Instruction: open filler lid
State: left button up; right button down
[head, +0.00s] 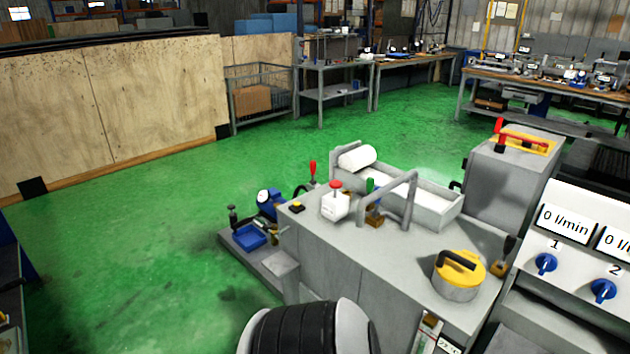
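A round yellow lid (470,264) with a black bar handle (458,260) sits on a short grey filler neck (455,287). The neck stands on the right part of the top of a grey machine tank (350,262). The lid looks seated on the neck, and nothing touches it. Neither of my grippers shows in the head view. A black and light grey rounded part, likely one of my arm links, rises at the bottom edge left of the lid and hides part of the tank's front.
A white panel with blue knobs (545,263) stands right of the lid. A grey pipe frame (410,205), a white red-topped unit (336,205) and a tray with a white roll (357,158) lie behind. A grey cabinet (505,185) stands back right. Green floor (130,240) is open left.

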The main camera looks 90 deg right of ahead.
aim_at(463, 269)
jog(key=z, duration=3.75)
